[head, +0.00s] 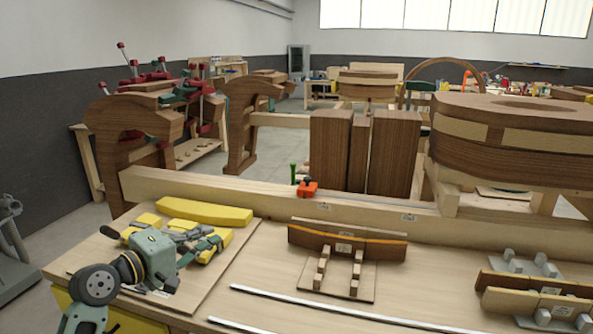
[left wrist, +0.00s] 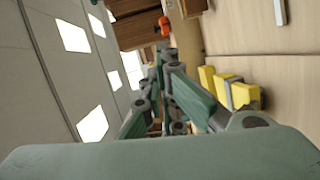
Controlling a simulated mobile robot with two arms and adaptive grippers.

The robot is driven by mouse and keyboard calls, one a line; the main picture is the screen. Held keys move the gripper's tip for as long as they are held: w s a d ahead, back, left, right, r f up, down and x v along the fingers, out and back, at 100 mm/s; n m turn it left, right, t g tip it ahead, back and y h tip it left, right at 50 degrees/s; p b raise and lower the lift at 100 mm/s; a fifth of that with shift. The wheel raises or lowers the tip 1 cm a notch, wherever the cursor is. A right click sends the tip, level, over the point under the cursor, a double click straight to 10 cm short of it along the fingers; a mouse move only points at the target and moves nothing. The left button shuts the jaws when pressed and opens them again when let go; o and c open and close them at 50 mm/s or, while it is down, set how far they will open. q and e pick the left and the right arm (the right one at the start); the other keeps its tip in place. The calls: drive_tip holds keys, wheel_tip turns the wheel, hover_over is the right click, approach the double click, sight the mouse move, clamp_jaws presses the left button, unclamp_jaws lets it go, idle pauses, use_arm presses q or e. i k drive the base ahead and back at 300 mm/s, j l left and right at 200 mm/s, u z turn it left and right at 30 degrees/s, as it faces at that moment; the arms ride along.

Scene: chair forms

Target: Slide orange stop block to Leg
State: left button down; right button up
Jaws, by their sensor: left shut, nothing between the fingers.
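The orange stop block (head: 307,187) sits on the long pale rail (head: 240,197) at the back of the bench, beside a green upright knob. It shows small in the left wrist view (left wrist: 164,26), beyond the fingertips. Small white labels on the rail are too small to read, so I cannot tell which marks Leg. My left gripper (head: 217,241) is shut and empty, over the yellow pieces at the bench's left, apart from the block and to its front left. Its green linked fingers meet at the tips in the left wrist view (left wrist: 160,48). My right gripper is not in view.
A yellow bar (head: 204,211) lies on a board near my left gripper. A curved wooden form (head: 347,241) with pegs stands mid-bench, and more forms stand at right. Upright dark wood blocks (head: 394,153) stand behind the rail. Bench surface between gripper and rail is partly clear.

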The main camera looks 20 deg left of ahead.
sight(306, 188)
drive_tip(key=i, duration=1)
